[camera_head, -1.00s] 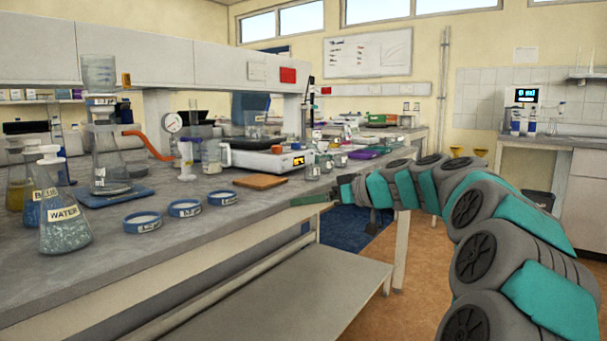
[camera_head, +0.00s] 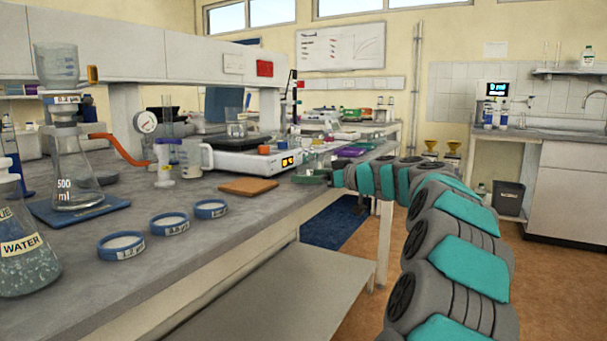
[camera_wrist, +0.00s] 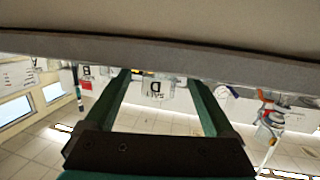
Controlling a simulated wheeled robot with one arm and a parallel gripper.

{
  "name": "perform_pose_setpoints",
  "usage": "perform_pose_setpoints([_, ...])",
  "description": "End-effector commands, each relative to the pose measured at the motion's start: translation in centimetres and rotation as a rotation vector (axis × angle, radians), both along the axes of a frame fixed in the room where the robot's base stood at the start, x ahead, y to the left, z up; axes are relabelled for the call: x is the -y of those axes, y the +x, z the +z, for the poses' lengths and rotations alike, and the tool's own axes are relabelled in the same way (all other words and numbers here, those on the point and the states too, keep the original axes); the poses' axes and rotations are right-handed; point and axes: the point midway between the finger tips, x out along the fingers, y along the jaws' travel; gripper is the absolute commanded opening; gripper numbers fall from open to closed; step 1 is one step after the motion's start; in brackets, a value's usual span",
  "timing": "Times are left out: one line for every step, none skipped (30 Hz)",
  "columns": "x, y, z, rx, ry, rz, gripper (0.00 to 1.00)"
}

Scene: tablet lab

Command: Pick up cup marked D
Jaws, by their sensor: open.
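The cup marked D (camera_wrist: 157,89) is a small clear container with a white label, upside down in the wrist view. It appears beyond and between the two green fingers of my gripper (camera_wrist: 160,78), which are apart with nothing held. How far the cup is from the fingertips I cannot tell. In the head view my gripper (camera_head: 312,179) is at the bench's front edge, right of the brown board. The cup's mark cannot be read there.
The bench (camera_head: 250,215) holds a brown board (camera_head: 248,186), a hotplate (camera_head: 245,162) and several blue-rimmed dishes (camera_head: 170,223). A flask labelled WATER (camera_head: 25,255) stands at left. In the wrist view another labelled cup (camera_wrist: 87,72) is to the left. The aisle floor at right is open.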

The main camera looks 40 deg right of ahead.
Motion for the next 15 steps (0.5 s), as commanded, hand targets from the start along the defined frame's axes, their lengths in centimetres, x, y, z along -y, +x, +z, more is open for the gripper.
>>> perform_pose_setpoints([0.0,0.8,-0.2,-0.004,0.002,0.001,0.89])
perform_pose_setpoints([-0.1,1.1,-0.2,-0.003,0.003,0.002,0.89])
perform_pose_setpoints([-0.2,1.6,-0.3,-0.003,0.002,0.002,0.89])
perform_pose_setpoints([-0.3,1.9,-0.4,-0.003,0.002,0.002,0.89])
perform_pose_setpoints([-0.4,2.1,-0.4,-0.003,0.002,0.003,0.89])
perform_pose_setpoints([-0.4,2.3,-0.5,-0.002,0.002,0.003,0.89])
perform_pose_setpoints([-0.4,2.4,-0.5,-0.002,0.002,0.003,0.89])
perform_pose_setpoints([-0.5,2.5,-0.5,-0.002,0.002,0.002,0.89])
perform_pose_setpoints([-0.5,2.5,-0.5,-0.002,0.001,0.002,0.89])
perform_pose_setpoints([-0.5,2.5,-0.5,-0.001,0.001,0.002,0.89])
perform_pose_setpoints([-0.4,2.5,-0.5,-0.001,0.001,0.002,0.89])
perform_pose_setpoints([-0.5,2.4,-0.5,-0.001,0.001,0.002,0.89])
perform_pose_setpoints([-0.5,2.4,-0.5,-0.001,0.001,0.002,0.89])
perform_pose_setpoints([-0.5,2.4,-0.5,-0.001,0.001,0.002,0.88])
perform_pose_setpoints([-0.4,2.4,-0.5,-0.001,0.001,0.002,0.83])
